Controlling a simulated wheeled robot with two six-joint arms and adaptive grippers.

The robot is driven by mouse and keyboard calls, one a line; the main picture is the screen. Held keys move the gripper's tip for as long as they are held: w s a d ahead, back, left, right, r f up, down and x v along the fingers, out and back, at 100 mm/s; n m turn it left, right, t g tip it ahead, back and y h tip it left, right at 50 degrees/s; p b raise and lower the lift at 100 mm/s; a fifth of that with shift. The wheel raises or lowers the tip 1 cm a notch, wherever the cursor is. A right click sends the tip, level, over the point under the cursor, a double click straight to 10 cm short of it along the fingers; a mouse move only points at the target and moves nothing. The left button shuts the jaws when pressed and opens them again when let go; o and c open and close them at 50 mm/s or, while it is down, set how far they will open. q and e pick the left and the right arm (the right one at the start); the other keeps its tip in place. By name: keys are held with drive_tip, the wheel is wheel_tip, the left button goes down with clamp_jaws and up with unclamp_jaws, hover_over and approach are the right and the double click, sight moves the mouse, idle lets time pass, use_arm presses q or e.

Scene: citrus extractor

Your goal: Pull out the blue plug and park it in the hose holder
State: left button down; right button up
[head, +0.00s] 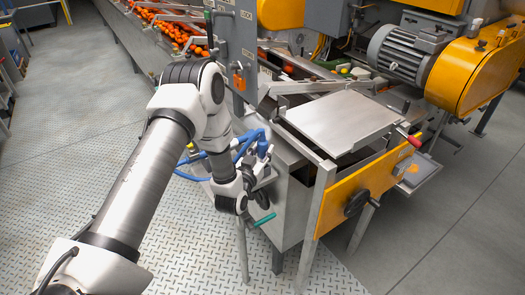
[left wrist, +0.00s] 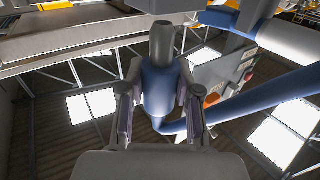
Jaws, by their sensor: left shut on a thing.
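My left gripper (head: 258,168) is beside the steel cabinet, low in front of the machine. In the left wrist view its two fingers (left wrist: 158,100) are shut on the blue plug (left wrist: 160,78), one on each side. The plug's grey tip (left wrist: 162,40) points away from the gripper, with open space around it in that view. A blue hose (left wrist: 265,108) runs from the plug's lower end to the right. In the head view the hose (head: 192,178) loops beside my wrist, and the plug is small there. I cannot make out the hose holder clearly. My right gripper is not in view.
The steel cabinet (head: 290,212) has an orange panel with a black handwheel (head: 357,198). A green lever handle (head: 265,220) sticks out below my gripper. A grey control box (head: 236,45) stands behind my arm. The plate floor (head: 195,255) in front is clear.

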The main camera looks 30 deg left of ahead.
use_arm(q)
drive_tip(key=shift+f+b, duration=1.55)
drive_tip(key=shift+f, duration=0.45)
drive_tip(key=c, duration=0.7)
unclamp_jaws()
drive_tip(key=s, duration=0.4)
drive_tip(key=s+d, duration=0.1)
drive_tip(key=s, duration=0.3)
drive_tip(key=s+d, duration=0.1)
drive_tip(key=s, duration=0.2)
drive_tip(key=shift+s+d, duration=0.2)
drive_tip(key=shift+s, duration=0.2)
